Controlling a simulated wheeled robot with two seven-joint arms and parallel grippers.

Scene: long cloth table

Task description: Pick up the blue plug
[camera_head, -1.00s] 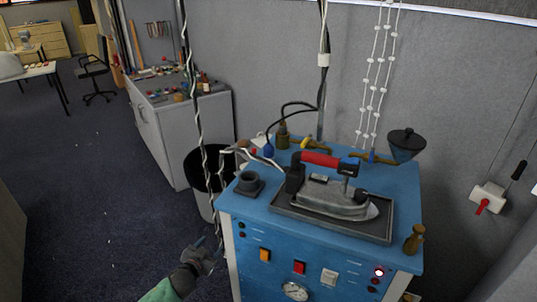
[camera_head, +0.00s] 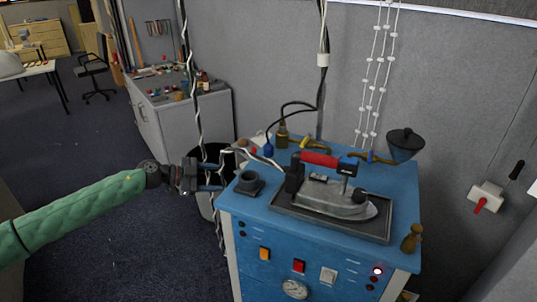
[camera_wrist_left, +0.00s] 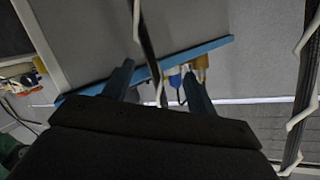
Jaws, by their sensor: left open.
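The blue plug (camera_head: 268,150) stands near the back left of the blue ironing unit's top (camera_head: 262,215), with a black cable rising from it. My left gripper (camera_head: 222,177) is level with the unit's left edge, open and empty, its fingers pointing right towards the unit. It is apart from the plug, to its left and nearer the camera. In the left wrist view, a small blue thing that looks like the plug (camera_wrist_left: 175,79) shows beyond the open fingers (camera_wrist_left: 158,74), close to the right fingertip. My right gripper is out of view.
An iron with a red handle (camera_head: 320,159) rests on a dark tray (camera_head: 376,228). A black square holder (camera_head: 249,184) sits at the unit's left edge. Brass fittings (camera_head: 312,145) stand near the plug. A twisted hanging cord (camera_head: 194,95) and a bin (camera_head: 203,203) are near my gripper.

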